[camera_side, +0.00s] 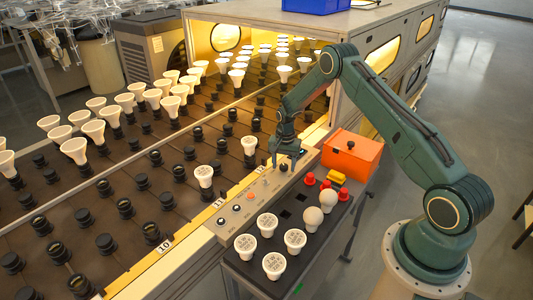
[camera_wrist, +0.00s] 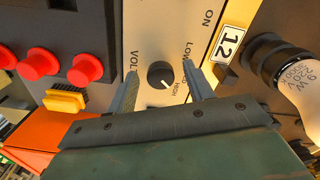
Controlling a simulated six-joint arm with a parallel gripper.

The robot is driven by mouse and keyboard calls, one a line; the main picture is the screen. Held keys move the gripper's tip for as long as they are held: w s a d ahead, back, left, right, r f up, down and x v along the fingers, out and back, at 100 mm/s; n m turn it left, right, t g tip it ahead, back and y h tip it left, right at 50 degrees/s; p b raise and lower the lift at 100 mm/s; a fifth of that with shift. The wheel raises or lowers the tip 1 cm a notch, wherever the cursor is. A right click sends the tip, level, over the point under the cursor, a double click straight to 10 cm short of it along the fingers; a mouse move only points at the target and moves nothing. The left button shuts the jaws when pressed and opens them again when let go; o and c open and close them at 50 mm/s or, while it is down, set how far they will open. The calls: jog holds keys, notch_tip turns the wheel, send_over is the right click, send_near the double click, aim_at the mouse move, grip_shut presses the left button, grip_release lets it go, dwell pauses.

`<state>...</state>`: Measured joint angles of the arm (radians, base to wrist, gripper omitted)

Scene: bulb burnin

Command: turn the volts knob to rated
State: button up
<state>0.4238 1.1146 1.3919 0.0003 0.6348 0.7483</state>
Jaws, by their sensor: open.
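The volts knob (camera_wrist: 160,74) is a small round black knob with a pale pointer mark, on a beige control panel (camera_wrist: 150,25). Its mark seems to point to the lower right in the wrist view. "VOL" and "LOW" lettering is readable near it; the smaller lettering is partly unclear. My gripper (camera_wrist: 160,71) is open, with one finger on each side of the knob and a gap on both sides. In the side view my gripper (camera_side: 286,162) is low over the far part of the panel (camera_side: 232,225), where it partly hides the knob.
A black tray (camera_side: 305,255) with white bulbs and round bulbs stands beside the panel. Red caps (camera_side: 326,184), a yellow block (camera_side: 337,176) and an orange box (camera_side: 352,152) are close by. A bulb (camera_wrist: 298,92) in a socket stands near the "12" label. Socket rows fill the left.

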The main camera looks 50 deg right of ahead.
jog(key=shift+f, duration=0.15)
jog(key=c, duration=1)
jog(key=shift+n, duration=0.3)
jog(key=n, duration=0.3)
jog(key=shift+s, duration=0.1)
jog(key=shift+n, duration=2.1)
jog(key=o, duration=1)
